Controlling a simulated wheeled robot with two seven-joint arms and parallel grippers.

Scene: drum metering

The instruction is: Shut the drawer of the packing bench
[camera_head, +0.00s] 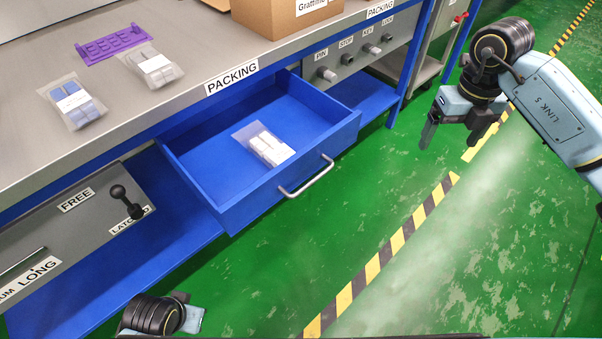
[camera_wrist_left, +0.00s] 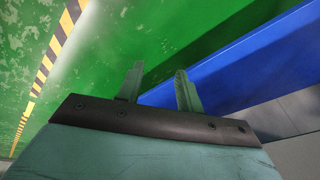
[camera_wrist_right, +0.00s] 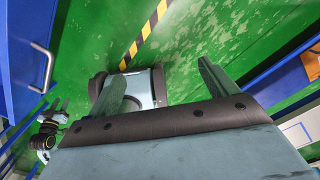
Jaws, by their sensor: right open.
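The blue drawer (camera_head: 290,184) of the packing bench stands pulled out, with a pale packet (camera_head: 263,144) lying inside. Its silver bar handle (camera_head: 307,177) is on the front face; a silver handle also shows at the left of the right wrist view (camera_wrist_right: 46,68). My right gripper (camera_head: 452,134) is open and empty, to the right of the drawer and clear of it. My left gripper (camera_head: 165,315) is low at the bottom left, below the bench; its fingers are unclear there. In the left wrist view (camera_wrist_left: 158,85) its fingers are apart with nothing between them.
The grey bench top (camera_head: 190,85) holds clear packets, a purple tray (camera_head: 110,44) and a cardboard box (camera_head: 290,15). A panel with a black latch lever (camera_head: 127,203) is at left. Green floor with a striped line (camera_head: 390,250) lies open before the drawer.

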